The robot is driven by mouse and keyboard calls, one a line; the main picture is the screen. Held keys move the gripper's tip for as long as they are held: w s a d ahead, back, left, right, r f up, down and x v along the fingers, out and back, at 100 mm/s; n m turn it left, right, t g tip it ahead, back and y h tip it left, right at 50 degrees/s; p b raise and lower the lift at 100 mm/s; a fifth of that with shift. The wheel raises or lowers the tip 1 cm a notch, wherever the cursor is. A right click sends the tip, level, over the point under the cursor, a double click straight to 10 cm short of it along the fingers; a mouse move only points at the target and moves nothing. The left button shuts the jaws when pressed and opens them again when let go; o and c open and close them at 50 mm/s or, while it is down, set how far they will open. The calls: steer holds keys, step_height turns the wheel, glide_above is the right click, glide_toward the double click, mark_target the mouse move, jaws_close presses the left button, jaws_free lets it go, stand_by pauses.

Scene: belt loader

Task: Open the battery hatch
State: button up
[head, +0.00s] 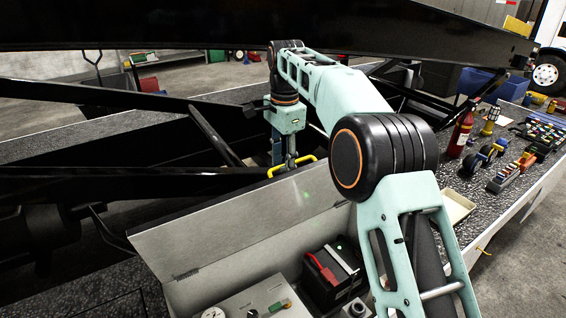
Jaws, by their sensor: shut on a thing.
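The battery hatch (235,235) is a pale grey lid, raised and tilted up at the far side of an open compartment. A yellow handle (308,159) shows at its upper edge. My gripper (290,163) reaches down from beyond the lid and is shut on the yellow handle; the fingertips are small and partly hidden. Below the lid, a dark battery (332,275) with a red part on top sits in the compartment, beside a pale panel (245,305) with a gauge and knobs. My arm hides the compartment's right side.
Black loader beams cross above and left of the lid, close to my arm. On the right, a dark speckled deck (468,184) holds a red extinguisher (461,133), a lantern (491,121), blue-wheeled chocks (484,158) and a tray (457,207).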

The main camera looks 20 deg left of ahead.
steer(key=shift+a+r, duration=0.2)
steer(key=shift+r, duration=0.05)
steer(key=shift+s+d+r, duration=0.1)
steer(key=shift+d+r, duration=0.1)
steer(key=shift+r, duration=1.55)
steer(key=shift+s+d+r, duration=0.1)
steer(key=shift+d+r, duration=0.1)
steer(key=shift+r, duration=1.55)
